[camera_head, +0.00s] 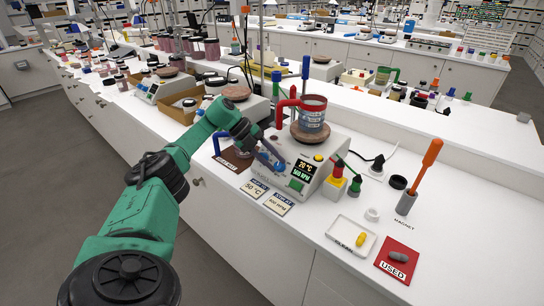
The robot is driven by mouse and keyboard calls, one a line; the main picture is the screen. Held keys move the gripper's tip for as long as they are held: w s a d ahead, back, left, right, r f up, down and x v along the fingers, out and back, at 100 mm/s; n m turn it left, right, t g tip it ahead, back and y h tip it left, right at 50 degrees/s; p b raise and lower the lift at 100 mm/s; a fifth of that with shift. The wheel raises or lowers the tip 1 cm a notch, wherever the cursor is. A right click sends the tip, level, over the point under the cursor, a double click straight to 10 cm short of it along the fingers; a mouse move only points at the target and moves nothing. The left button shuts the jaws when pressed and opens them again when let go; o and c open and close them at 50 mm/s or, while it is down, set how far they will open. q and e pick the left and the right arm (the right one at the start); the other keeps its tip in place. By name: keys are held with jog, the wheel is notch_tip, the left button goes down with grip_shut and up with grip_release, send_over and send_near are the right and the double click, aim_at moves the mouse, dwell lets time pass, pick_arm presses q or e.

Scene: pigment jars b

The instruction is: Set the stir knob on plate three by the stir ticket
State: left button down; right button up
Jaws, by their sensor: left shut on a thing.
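Hot plate three (322,153) stands near the bench's front edge, with a red-handled jar (312,116) of blue-grey contents on its round top. Its display (301,176) reads about 20 °C above an RPM figure that looks like 560. The stir ticket (278,203) lies on the bench in front of the plate; its small number looks like 410 RPM. The heat ticket (254,189), reading 50 °C, lies left of it. My left gripper (270,158) is at the plate's front panel, left of the display, shut on the stir knob, which its fingers mostly hide. My right gripper is not in view.
A white tray (340,235) with a yellow capsule and a red "USED" mat (387,258) with a grey capsule lie to the right. An orange-handled tool (427,162) stands in a grey holder. A brown mat (233,160) lies by my wrist. Other plates and jars stand behind left.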

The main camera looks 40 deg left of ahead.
pick_arm(q)
jog(key=shift+d+m+g+y+p, duration=0.1)
jog(key=shift+m+g+y+p, duration=0.25)
jog(key=shift+m, duration=0.35)
jog(key=c, duration=0.5)
grip_release()
jog(key=shift+w, duration=0.1)
